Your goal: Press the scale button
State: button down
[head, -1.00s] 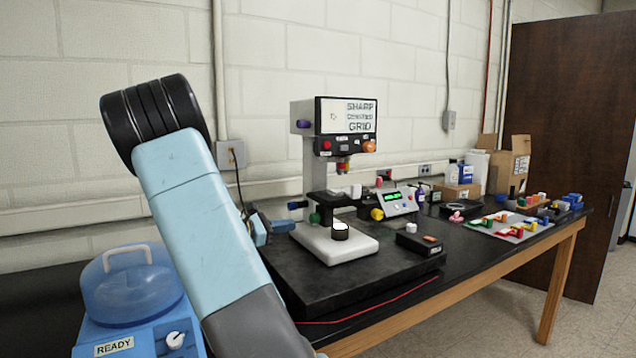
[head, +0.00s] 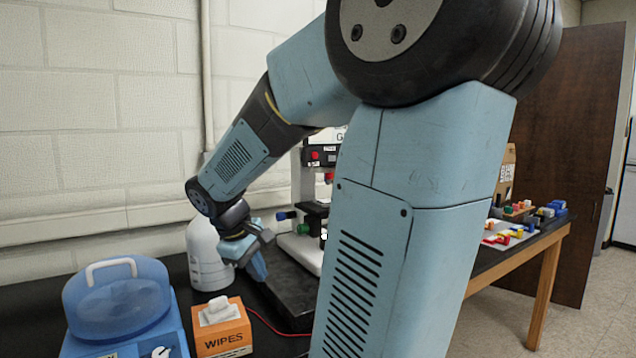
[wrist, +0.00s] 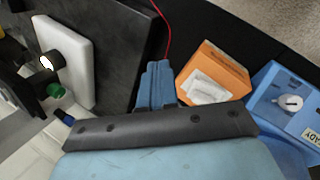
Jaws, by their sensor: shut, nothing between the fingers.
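No scale or scale button can be made out now. My arm covers the part of the bench where a grey device with a green display showed earlier in the head view. My gripper (head: 258,270) points down at the left of the black slab, beside the wipes box; its blue fingers are together and empty. In the wrist view my gripper (wrist: 157,68) shows shut, in front of the dark slab and bench. The white base (wrist: 75,65) of the inspection instrument stands to its left there.
An orange wipes box (head: 221,330), a white bottle (head: 207,258) and a blue lidded machine (head: 118,302) stand at the left. A red cable (wrist: 164,30) runs beside the slab. Colored blocks (head: 515,230) lie at the right.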

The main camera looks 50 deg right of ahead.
jog(key=s+a+r+m+t+y, duration=0.1)
jog(key=s+a+r+t+y, duration=0.1)
jog(key=s+a, duration=0.3)
jog(key=s+a+r+m+t+y, duration=0.2)
jog(key=s+a, duration=0.3)
jog(key=a, duration=0.4)
jog(key=shift+s+a+r+m+t+y, duration=0.15)
jog(key=shift+a+r+m+t+y, duration=0.15)
jog(key=shift+t, duration=0.3)
jog(key=shift+d, duration=0.1)
